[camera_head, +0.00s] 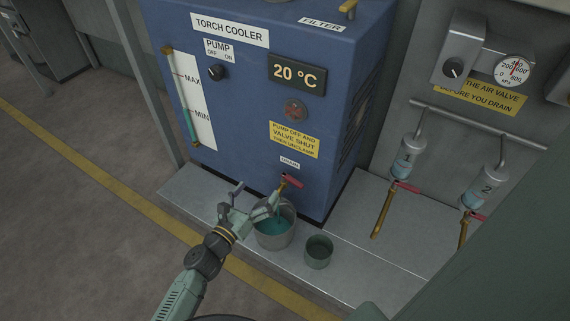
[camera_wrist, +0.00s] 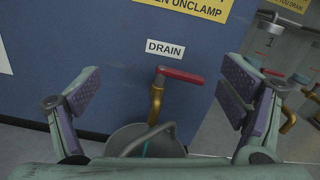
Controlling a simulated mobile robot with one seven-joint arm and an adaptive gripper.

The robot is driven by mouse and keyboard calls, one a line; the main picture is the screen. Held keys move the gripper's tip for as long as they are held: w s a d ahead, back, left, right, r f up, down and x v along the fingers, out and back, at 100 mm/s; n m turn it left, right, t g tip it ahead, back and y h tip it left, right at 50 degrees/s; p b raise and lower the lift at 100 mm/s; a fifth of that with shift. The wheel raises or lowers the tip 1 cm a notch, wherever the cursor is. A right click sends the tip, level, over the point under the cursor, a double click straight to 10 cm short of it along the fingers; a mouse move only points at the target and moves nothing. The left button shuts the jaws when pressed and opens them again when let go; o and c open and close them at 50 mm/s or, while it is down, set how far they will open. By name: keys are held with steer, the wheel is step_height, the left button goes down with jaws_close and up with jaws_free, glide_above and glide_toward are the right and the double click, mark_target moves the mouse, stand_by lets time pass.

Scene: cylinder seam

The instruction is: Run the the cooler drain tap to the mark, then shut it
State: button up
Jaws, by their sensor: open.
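The drain tap, with a brass spout and red lever handle (camera_head: 291,180), sits low on the front of the blue torch cooler (camera_head: 240,110) under a DRAIN label. In the wrist view the red lever (camera_wrist: 181,75) points right, across the brass spout (camera_wrist: 156,103). A grey bucket (camera_head: 274,236) with teal liquid stands below the tap. My gripper (camera_head: 252,204) is open in front of the tap, at the bucket's left rim. In the wrist view its two fingers are spread either side of the tap, touching nothing visible. Any mark in the bucket is not discernible.
Two cylinders with red-handled drains (camera_head: 407,187) stand at right. Open floor lies at left.

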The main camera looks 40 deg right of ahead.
mark_target(291, 181)
steer(key=d+f+m+g+b, duration=0.1)
steer(key=d, duration=0.3)
steer(key=d+f+m+g+b, duration=0.1)
steer(key=d+m, duration=0.1)
steer(key=d, duration=0.2)
steer(key=d+f+m+g+b, duration=0.1)
steer(key=d+f, duration=0.1)
steer(key=d, duration=0.2)
steer(key=shift+w+d+h, duration=0.3)
steer(key=shift+d+h, duration=0.1)
steer(key=shift+c, duration=0.6)
steer(key=c, duration=1.6)
steer(key=shift+s, duration=0.1)
